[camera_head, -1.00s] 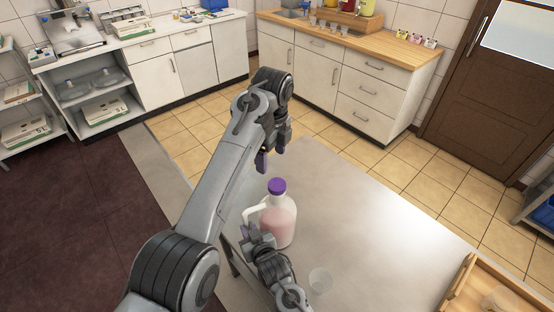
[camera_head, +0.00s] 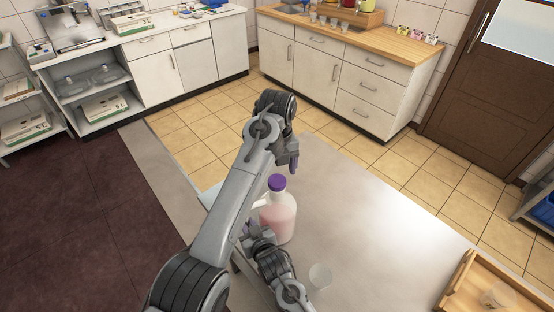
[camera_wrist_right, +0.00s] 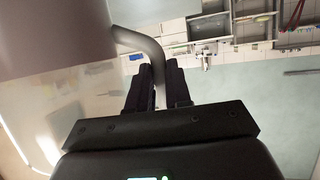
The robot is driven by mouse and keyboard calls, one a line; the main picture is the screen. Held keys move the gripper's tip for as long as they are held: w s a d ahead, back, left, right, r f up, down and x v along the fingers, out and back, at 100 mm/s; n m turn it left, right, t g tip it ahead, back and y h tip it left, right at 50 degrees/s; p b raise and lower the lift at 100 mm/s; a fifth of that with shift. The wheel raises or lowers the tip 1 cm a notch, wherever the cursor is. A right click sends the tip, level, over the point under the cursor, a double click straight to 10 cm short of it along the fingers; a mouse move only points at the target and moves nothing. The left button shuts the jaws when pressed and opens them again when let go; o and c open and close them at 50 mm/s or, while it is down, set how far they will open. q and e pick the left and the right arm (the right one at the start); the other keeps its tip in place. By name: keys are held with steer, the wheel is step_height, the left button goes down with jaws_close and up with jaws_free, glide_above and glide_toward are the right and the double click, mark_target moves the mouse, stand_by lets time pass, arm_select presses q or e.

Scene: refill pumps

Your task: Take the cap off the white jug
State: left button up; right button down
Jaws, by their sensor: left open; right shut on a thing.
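The white jug (camera_head: 277,222) stands upright on the grey table, with pinkish contents showing through its wall. Its purple cap (camera_head: 277,183) sits on the neck. My right gripper (camera_head: 249,231) is shut on the jug's handle, low at the jug's left side. In the right wrist view the handle (camera_wrist_right: 146,44) runs between the two dark fingers (camera_wrist_right: 157,84). My left gripper (camera_head: 291,160) is open and empty, above the cap and slightly to its right, apart from it. Part of its jaw is hidden by the arm.
A clear cup (camera_head: 320,276) stands on the table (camera_head: 385,225), right of my right arm. A wooden tray (camera_head: 462,283) lies at the lower right corner. The table between jug and tray is mostly clear. Counters stand beyond the tiled floor.

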mark_target(277, 180)
arm_select(q)
steer(key=shift+f, duration=1.7)
steer(key=c, duration=1.2)
steer(key=n, duration=1)
steer(key=shift+n, duration=0.3)
steer(key=n, duration=0.4)
steer(key=shift+n, duration=0.4)
steer(key=n, duration=0.5)
steer(key=shift+r, duration=0.1)
